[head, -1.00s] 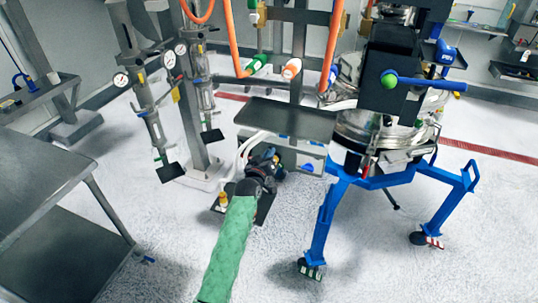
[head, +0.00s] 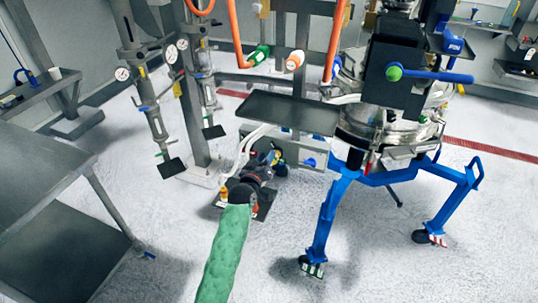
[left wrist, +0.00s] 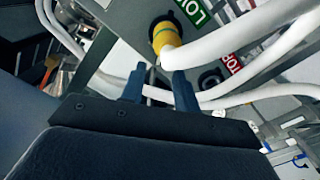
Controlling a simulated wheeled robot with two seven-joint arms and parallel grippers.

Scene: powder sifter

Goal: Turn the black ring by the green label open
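In the left wrist view a black ring (left wrist: 160,20) sits around the base of a yellow fitting (left wrist: 166,36) on a grey panel. A green label (left wrist: 194,10) with white letters, partly cut off, is beside it. My left gripper (left wrist: 158,78) is open, its two blue fingers apart and pointing toward the yellow fitting. The fingertips look just short of it; I cannot tell if they touch. In the head view my left gripper (head: 267,163) is low in front of the grey cabinet (head: 292,148), and the ring cannot be made out there. My right gripper is not in view.
A red STOP label (left wrist: 232,63) is beside a black round part (left wrist: 210,78). White hoses (left wrist: 240,40) cross close to my fingers. The blue-legged sifter (head: 325,220) stands to the right. Floor in front is open.

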